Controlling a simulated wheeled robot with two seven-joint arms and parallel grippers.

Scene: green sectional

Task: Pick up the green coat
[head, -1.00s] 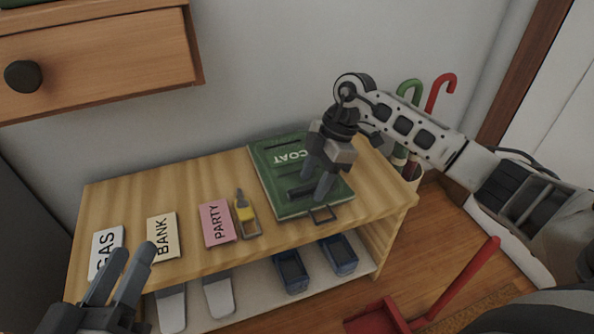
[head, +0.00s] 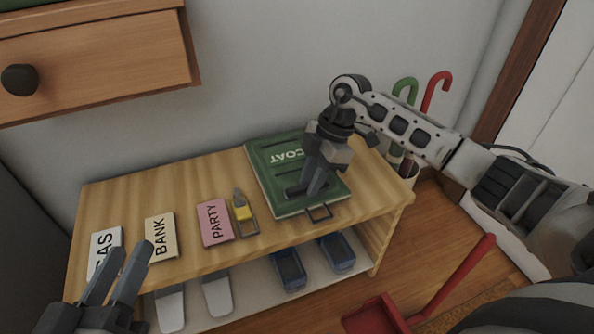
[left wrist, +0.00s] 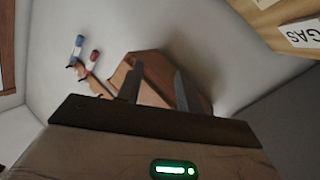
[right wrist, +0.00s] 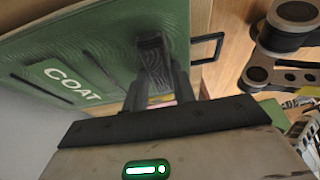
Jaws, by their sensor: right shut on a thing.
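The green coat (head: 273,162) is a flat green slab lettered COAT with a wire loop at its near edge. It lies on the right part of the wooden bench top in the head view. My right gripper (head: 305,190) is shut on the coat near its loop end; it partly hides the lettering. In the right wrist view the coat (right wrist: 110,50) fills the upper left, with the fingers (right wrist: 163,80) close together against it. My left gripper (head: 122,262) is open and empty at the lower left; its spread fingers show in the left wrist view (left wrist: 157,85).
A red dustpan (head: 375,315) and an umbrella stand (head: 407,170) are at right.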

